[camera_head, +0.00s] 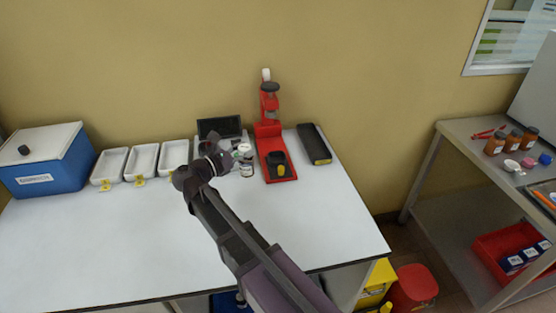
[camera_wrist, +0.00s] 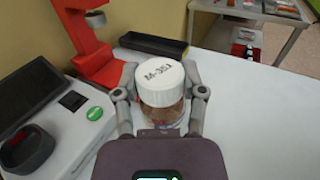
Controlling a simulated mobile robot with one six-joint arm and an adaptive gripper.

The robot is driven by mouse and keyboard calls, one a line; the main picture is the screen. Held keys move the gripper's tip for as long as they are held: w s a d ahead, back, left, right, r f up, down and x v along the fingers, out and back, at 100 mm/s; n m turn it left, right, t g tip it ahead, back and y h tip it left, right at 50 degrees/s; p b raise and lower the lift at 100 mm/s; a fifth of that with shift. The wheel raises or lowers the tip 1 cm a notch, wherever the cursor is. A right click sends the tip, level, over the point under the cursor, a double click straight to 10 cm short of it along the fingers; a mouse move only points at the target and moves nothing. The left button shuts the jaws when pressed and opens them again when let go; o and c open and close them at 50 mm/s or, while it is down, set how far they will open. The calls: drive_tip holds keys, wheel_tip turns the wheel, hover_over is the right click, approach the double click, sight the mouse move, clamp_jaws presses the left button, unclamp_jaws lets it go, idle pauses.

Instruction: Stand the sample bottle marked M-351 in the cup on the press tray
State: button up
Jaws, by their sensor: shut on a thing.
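The sample bottle (camera_wrist: 162,84) has a white cap marked M-351 and a brownish body. My gripper (camera_wrist: 161,96) is shut on it, with one finger on each side, and the cap faces the wrist camera. In the head view the bottle (camera_head: 247,168) is just left of the red press (camera_head: 268,135). The press tray (camera_head: 284,179) holds a dark cup (camera_head: 277,162). In the wrist view the press (camera_wrist: 84,45) is at the upper left, and its tray and cup are not clearly visible. I cannot tell whether the bottle's base touches the table.
A white instrument (camera_wrist: 75,130) with a dark pan is close on the left. A black tray (camera_head: 314,144) lies right of the press. White trays (camera_head: 145,160) and a blue box (camera_head: 45,160) stand further left. The table front (camera_head: 90,250) is clear.

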drive_tip(key=w+d+f+b, duration=0.1)
drive_tip(key=w+d, duration=0.6)
drive_tip(key=w, duration=0.5)
drive_tip(key=shift+w+d+f, duration=0.2)
drive_tip(key=shift+w+d, duration=0.1)
drive_tip(key=shift+w, duration=0.1)
drive_tip(key=shift+w+d+f+b, duration=0.1)
drive_tip(key=shift+w+f+b, duration=0.05)
drive_tip(key=shift+f+b, duration=0.5)
drive_tip(key=shift+w+d+f+b, duration=0.15)
drive_tip(key=shift+f+b, duration=0.45)
drive_tip(key=shift+b, duration=0.1)
drive_tip(key=shift+w+d+f+b, duration=0.1)
drive_tip(key=shift+w+f+b, duration=0.05)
drive_tip(key=shift+f+b, duration=0.5)
drive_tip(key=shift+f+b, duration=0.3)
drive_tip(key=shift+b, duration=0.1)
drive_tip(key=o, duration=1.2)
drive_tip(key=shift+r, duration=0.2)
